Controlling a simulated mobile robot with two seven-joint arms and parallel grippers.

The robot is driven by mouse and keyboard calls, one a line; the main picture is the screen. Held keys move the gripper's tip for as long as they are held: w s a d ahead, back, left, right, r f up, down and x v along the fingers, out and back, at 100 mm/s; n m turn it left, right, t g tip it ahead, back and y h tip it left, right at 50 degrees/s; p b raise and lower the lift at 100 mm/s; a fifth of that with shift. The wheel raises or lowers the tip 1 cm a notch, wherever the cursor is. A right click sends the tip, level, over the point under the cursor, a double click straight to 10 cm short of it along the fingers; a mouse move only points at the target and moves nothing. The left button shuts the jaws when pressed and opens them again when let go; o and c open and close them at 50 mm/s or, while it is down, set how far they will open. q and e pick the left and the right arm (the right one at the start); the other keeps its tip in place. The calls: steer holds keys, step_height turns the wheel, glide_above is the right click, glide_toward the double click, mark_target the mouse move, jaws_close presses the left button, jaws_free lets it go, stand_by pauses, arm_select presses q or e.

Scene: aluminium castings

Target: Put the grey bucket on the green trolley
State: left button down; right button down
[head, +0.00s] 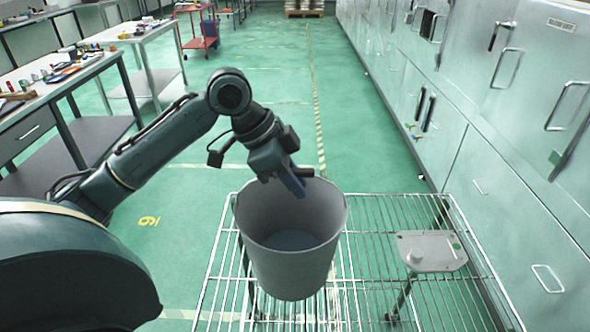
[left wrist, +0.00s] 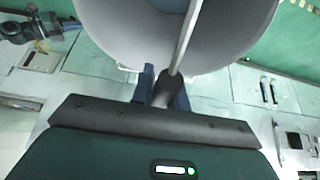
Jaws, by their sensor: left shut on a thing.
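The grey bucket (head: 290,265) is upright at the middle front of the head view, open at the top, with a darker grey bottom inside. My left gripper (head: 292,183) is over its far rim, shut on the bucket's handle. In the left wrist view the blue fingers (left wrist: 165,88) close around the dark grip of the handle, and the bucket (left wrist: 120,30) fills the top. I cannot tell whether the bucket rests on the wire rack below or hangs just above it. No green trolley can be made out. My right gripper is out of view.
The wire rack (head: 375,210) lies under and around the bucket, with a flat grey casting (head: 432,252) on its right. Steel cabinets (head: 500,130) line the right side. Workbenches (head: 60,80) and a red trolley (head: 200,43) stand at the left. The green floor between is clear.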

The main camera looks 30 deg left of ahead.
arm_select(q)
steer(key=shift+r, duration=0.15)
steer(key=c, duration=1.8)
jaws_free()
steer(key=shift+f, duration=0.25)
steer(key=o, duration=0.4)
steer(key=shift+o, duration=0.2)
steer(key=shift+r, duration=0.1)
steer(key=v, duration=1.2)
steer(key=shift+s+d, duration=0.1)
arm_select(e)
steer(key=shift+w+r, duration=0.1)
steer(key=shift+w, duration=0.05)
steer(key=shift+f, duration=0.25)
arm_select(q)
steer(key=shift+s, duration=0.1)
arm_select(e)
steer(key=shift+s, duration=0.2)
